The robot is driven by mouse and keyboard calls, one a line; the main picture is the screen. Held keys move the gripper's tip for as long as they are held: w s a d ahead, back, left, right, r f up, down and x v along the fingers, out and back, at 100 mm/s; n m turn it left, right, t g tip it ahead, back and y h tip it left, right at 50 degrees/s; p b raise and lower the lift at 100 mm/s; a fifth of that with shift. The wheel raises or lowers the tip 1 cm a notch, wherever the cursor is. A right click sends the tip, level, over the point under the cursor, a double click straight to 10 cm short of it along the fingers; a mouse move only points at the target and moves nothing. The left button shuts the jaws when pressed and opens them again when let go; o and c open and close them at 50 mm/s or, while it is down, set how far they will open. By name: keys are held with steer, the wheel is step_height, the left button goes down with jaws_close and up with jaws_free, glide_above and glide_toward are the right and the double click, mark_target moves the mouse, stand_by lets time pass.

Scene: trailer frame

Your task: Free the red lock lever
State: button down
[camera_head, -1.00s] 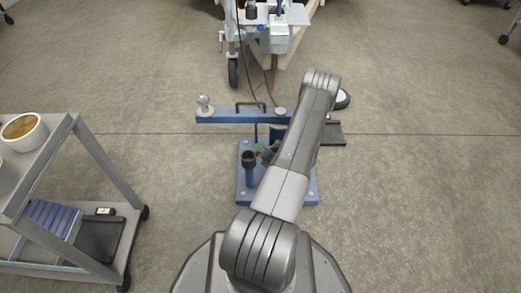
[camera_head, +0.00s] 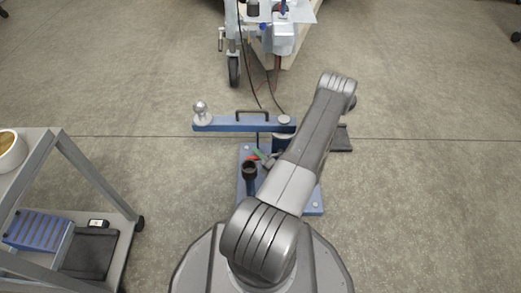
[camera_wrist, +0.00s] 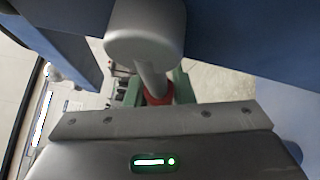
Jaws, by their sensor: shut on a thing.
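The red lock lever (camera_head: 252,158) shows as a small red piece beside a green part on the blue stand in the head view. In the wrist view a red part (camera_wrist: 157,96) sits at the end of a grey rod with a thick round grey knob (camera_wrist: 145,35), just past the edge of my gripper (camera_wrist: 157,108). My gripper is shut on what appears to be the red lever. Its fingertips and the contact are mostly hidden, and my arm covers part of the stand in the head view.
A blue bar (camera_head: 235,125) with a ball and black handle spans the stand's far side. A dark upright socket (camera_head: 249,168) rises from the blue base plate (camera_head: 314,208). A grey cart (camera_head: 125,225) stands left. The trailer wheel (camera_head: 234,71) is ahead; right-hand floor is clear.

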steer(key=shift+a+r+m+t+y+b, duration=0.1)
steer(key=shift+r+m+t+y+b, duration=0.35)
steer(key=shift+r+m, duration=0.3)
steer(key=c, duration=1.5)
jaws_free()
steer(key=shift+c, duration=0.2)
